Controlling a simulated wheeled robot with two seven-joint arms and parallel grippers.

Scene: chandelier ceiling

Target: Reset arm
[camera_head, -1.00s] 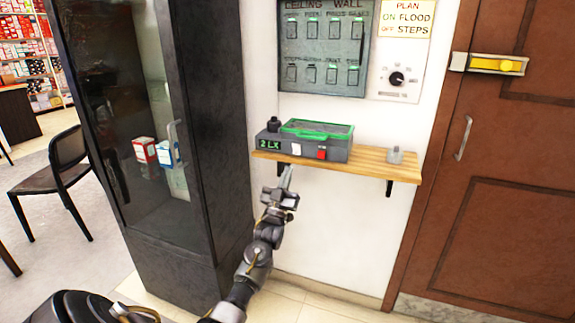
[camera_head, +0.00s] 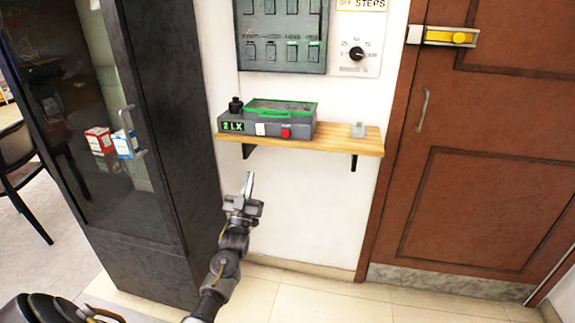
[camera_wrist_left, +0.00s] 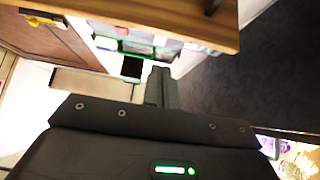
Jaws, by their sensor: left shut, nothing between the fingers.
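My left gripper (camera_head: 247,186) is shut and empty in the head view. It is below and in front of the wooden shelf (camera_head: 350,142), apart from it, with its fingers pointing up. In the left wrist view the shut fingers (camera_wrist_left: 162,88) show at the middle, and the shelf (camera_wrist_left: 190,14) crosses the top. A grey device (camera_head: 300,131) with a green-edged lid, a green "2 LX" display and a red button sits on the shelf. My right gripper is not in view.
A tall dark glass cabinet (camera_head: 179,120) stands left of the gripper, with small boxes inside. A brown door (camera_head: 490,170) with a yellow bolt (camera_head: 450,38) is at the right. A wall panel (camera_head: 283,35) and a dial (camera_head: 356,54) are above the shelf. The floor below is clear.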

